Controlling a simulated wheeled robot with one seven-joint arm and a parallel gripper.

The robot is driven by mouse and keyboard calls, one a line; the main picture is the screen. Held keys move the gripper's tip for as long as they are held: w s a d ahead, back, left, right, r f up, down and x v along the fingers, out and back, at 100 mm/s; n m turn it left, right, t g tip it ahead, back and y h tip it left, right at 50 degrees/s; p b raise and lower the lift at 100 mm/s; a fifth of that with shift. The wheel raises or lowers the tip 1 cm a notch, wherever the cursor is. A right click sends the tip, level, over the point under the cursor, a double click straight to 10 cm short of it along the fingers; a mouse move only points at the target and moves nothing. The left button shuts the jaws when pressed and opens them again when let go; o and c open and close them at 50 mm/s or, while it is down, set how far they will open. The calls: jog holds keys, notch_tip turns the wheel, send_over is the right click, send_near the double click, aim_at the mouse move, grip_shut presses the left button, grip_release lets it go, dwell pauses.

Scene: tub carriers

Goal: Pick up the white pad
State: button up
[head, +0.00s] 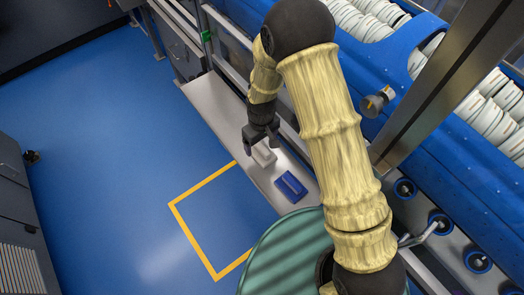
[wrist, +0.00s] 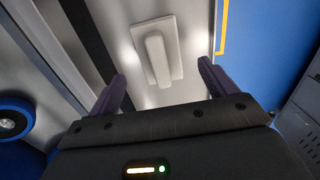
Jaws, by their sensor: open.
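The white pad (wrist: 157,55) is a flat pale square with a raised bar along its middle, lying on a light grey shelf (head: 223,110). In the head view the white pad (head: 264,155) is partly hidden by my gripper. My gripper (head: 262,146) is open and points down over the shelf, close to the pad. In the wrist view the fingertips of my gripper (wrist: 161,72) stand apart on either side of the pad's near end, with nothing between them that I can see held. I cannot tell the exact height above the pad.
A blue block-like object (head: 290,187) lies on the shelf, right of the pad. A round green surface (head: 290,255) is at the bottom. A blue machine (head: 400,70) with rows of white discs stands behind the shelf. The blue floor (head: 100,150) at left is open.

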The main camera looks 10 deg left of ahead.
aim_at(262, 147)
notch_tip(262, 147, down, 4)
jog(key=shift+s+d+r, duration=0.1)
jog(key=shift+r, duration=0.15)
jog(key=shift+f+p, duration=0.3)
jog(key=shift+f, duration=0.35)
jog(key=shift+s, duration=0.1)
jog(key=c, duration=1.1)
jog(key=shift+r, duration=0.15)
notch_tip(262, 147, up, 10)
jog(key=shift+f, duration=0.1)
